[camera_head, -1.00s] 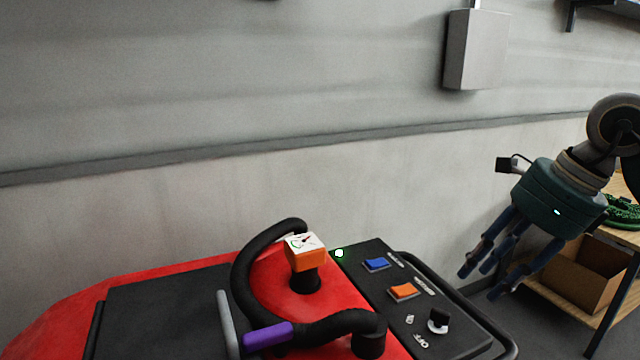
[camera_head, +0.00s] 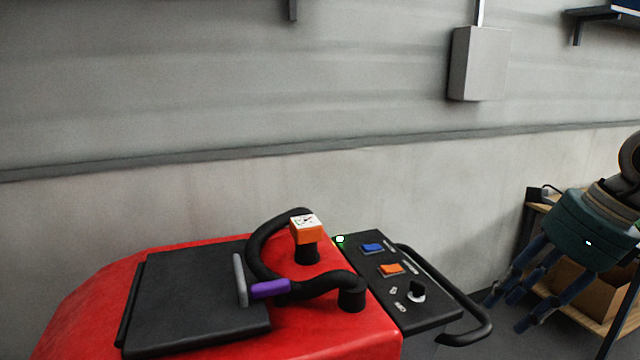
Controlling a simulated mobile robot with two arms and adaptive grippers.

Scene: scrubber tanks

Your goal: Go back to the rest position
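My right gripper (camera_head: 518,308) is at the right edge of the head view, a dark teal body with blue-grey fingers pointing down and left. Its fingers are spread apart with nothing between them. It hangs to the right of the scrubber's black handle, apart from it, in front of the wooden shelf. My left gripper is not in view. The red scrubber (camera_head: 85,312) fills the lower middle, with a closed black lid (camera_head: 190,300) and a black control panel (camera_head: 420,318).
The panel bears a blue switch (camera_head: 373,248), an orange switch (camera_head: 391,269) and a knob (camera_head: 417,291). A black hose (camera_head: 262,250) with a purple grip (camera_head: 270,289) curves by an orange gauge (camera_head: 306,232). A wooden shelf (camera_head: 560,318) holds a cardboard box (camera_head: 592,292). A grey wall box (camera_head: 478,64) hangs behind.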

